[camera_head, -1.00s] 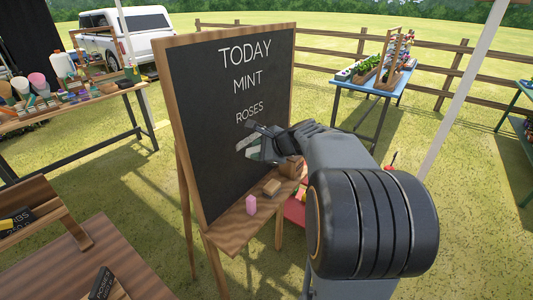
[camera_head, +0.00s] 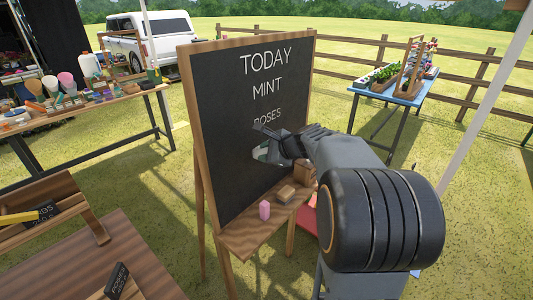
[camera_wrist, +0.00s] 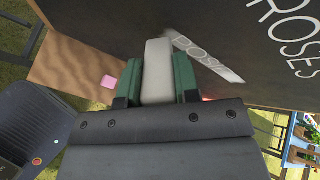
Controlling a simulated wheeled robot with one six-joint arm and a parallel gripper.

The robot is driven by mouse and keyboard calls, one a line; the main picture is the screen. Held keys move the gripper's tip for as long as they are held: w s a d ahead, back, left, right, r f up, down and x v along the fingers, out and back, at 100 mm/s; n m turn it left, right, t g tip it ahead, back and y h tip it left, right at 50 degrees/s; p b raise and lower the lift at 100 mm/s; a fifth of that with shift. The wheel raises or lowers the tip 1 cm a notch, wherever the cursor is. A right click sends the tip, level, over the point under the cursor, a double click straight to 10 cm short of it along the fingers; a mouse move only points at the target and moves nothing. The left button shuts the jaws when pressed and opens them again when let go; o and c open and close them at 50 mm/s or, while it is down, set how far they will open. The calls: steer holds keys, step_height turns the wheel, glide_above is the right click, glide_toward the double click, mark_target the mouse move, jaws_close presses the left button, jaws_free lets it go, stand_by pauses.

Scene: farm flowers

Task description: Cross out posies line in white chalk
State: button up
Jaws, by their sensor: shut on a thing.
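The chalkboard (camera_head: 240,95) stands on a wooden easel and reads TODAY, MINT and ROSES in white. My gripper (camera_head: 265,150) is at the board just below ROSES and hides the line beneath it in the head view. In the wrist view, my gripper (camera_wrist: 158,85) has its green fingers shut on a white chalk block (camera_wrist: 157,65). The chalk's tip is close to the board; contact cannot be told. The posies line (camera_wrist: 200,52) shows partly beside the chalk, with a pale white band along it. The end of the word is unclear.
A wooden table (camera_head: 75,265) with small signs is at the front left. A cluttered table (camera_head: 85,112) stands behind it. A blue plant table (camera_head: 396,96) is at the right.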

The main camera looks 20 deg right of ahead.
steer(key=shift+w+a, duration=0.2)
steer(key=shift+w, duration=0.25)
stand_by(0.3)
steer(key=w+d+p, duration=0.3)
steer(key=w+d, duration=0.2)
steer(key=d, duration=0.6)
stand_by(0.9)
steer(key=shift+a, duration=0.1)
steer(key=shift+s+a+b, duration=0.55)
steer(key=shift+s+a, duration=0.3)
steer(key=shift+a, duration=0.95)
steer(key=shift+s+a+b, duration=0.6)
steer(key=shift+s+a, duration=0.2)
steer(key=shift+a, duration=1)
steer(key=shift+s+a+b, duration=0.55)
steer(key=shift+s+a, duration=0.3)
steer(key=shift+a, duration=0.95)
steer(key=s+d+b, duration=0.1)
steer(key=s+d, duration=0.1)
steer(key=s, duration=0.3)
steer(key=shift+s+d, duration=0.25)
